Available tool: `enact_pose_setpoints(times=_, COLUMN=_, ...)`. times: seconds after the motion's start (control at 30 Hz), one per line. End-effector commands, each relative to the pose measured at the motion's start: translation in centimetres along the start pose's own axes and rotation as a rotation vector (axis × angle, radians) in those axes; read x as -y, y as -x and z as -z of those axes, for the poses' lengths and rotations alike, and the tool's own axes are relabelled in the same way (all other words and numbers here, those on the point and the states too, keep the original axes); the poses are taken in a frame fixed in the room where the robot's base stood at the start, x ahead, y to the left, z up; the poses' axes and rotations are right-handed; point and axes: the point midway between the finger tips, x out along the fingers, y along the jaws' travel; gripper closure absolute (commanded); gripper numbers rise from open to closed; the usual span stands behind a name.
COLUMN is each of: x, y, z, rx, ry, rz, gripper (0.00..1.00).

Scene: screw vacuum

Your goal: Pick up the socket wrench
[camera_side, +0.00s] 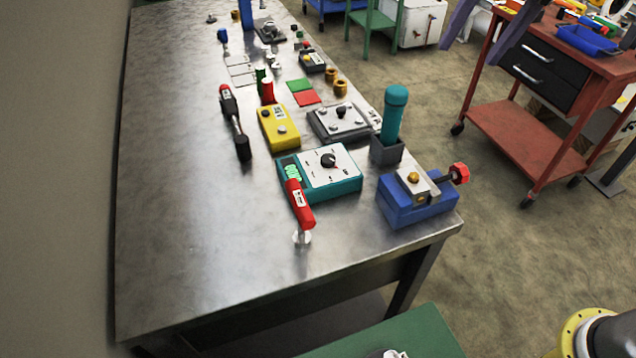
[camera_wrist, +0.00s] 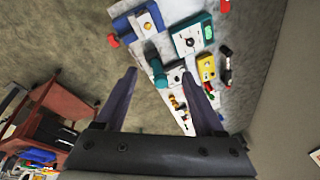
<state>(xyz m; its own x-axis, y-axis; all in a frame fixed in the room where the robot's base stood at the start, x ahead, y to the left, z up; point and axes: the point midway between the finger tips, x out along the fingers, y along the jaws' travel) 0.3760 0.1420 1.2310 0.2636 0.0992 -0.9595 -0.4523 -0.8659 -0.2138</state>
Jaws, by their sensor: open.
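Which tool is the socket wrench is not certain. A red-handled tool with a silver end (camera_side: 300,205) lies against the front left of the teal meter (camera_side: 335,180); its red part shows at the top of the wrist view (camera_wrist: 224,6). A black and red tool (camera_side: 233,118) lies farther back on the bench. A teal cylinder (camera_side: 393,115) stands upright in a grey holder (camera_side: 385,151); it also shows in the wrist view (camera_wrist: 159,76), in line with the gap between my fingers. My gripper (camera_side: 468,57) is open and empty, high and to the right of the bench, apart from everything.
A blue vise (camera_side: 418,210) with a red knob (camera_side: 459,174) sits at the bench's front right corner. A yellow box (camera_side: 278,128) and a grey control box (camera_side: 340,122) stand behind the meter. The bench's left side (camera_side: 170,200) is clear. A red cart (camera_side: 540,135) stands right.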

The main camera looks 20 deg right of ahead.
Motion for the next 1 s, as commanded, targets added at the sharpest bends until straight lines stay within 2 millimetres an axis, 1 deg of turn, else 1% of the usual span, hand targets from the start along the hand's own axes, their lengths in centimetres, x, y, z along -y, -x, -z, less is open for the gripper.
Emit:
enact_pose_setpoints(times=0.03, x=2.5, y=-1.4, z=-0.1, rx=0.025, ry=0.012, rz=-0.013, gripper=0.30)
enact_pose_setpoints(times=0.07, x=3.8, y=-2.2, z=-0.1, rx=0.037, ry=0.016, rz=-0.020, gripper=0.30)
enact_pose_setpoints(times=0.1, x=5.5, y=-3.3, z=-0.4, rx=0.052, ry=0.024, rz=-0.030, gripper=0.30)
enact_pose_setpoints(times=0.17, x=8.1, y=-5.2, z=-1.0, rx=0.076, ry=0.041, rz=-0.046, gripper=0.30)
enact_pose_setpoints(times=0.2, x=9.7, y=-6.5, z=-1.7, rx=0.091, ry=0.055, rz=-0.058, gripper=0.30)
enact_pose_setpoints(times=0.27, x=12.0, y=-8.7, z=-2.8, rx=0.113, ry=0.084, rz=-0.076, gripper=0.30)
enact_pose_setpoints(times=0.3, x=13.4, y=-10.2, z=-3.7, rx=0.126, ry=0.106, rz=-0.087, gripper=0.30)
enact_pose_setpoints(times=0.4, x=16.2, y=-13.8, z=-6.2, rx=0.156, ry=0.168, rz=-0.115, gripper=0.30)
enact_pose_setpoints(times=0.43, x=16.8, y=-14.8, z=-7.0, rx=0.164, ry=0.184, rz=-0.123, gripper=0.30)
enact_pose_setpoints(times=0.5, x=17.7, y=-17.0, z=-8.7, rx=0.183, ry=0.217, rz=-0.147, gripper=0.30)
enact_pose_setpoints(times=0.57, x=18.0, y=-18.5, z=-10.1, rx=0.199, ry=0.241, rz=-0.170, gripper=0.30)
enact_pose_setpoints(times=0.6, x=18.1, y=-19.2, z=-10.8, rx=0.207, ry=0.253, rz=-0.181, gripper=0.30)
enact_pose_setpoints(times=0.67, x=18.3, y=-19.9, z=-11.7, rx=0.215, ry=0.268, rz=-0.192, gripper=0.30)
enact_pose_setpoints(times=0.77, x=18.2, y=-20.5, z=-12.3, rx=0.216, ry=0.276, rz=-0.193, gripper=0.30)
enact_pose_setpoints(times=0.87, x=17.8, y=-22.1, z=-12.6, rx=0.217, ry=0.276, rz=-0.195, gripper=0.30)
enact_pose_setpoints(times=1.0, x=17.1, y=-24.8, z=-13.0, rx=0.217, ry=0.275, rz=-0.195, gripper=0.30)
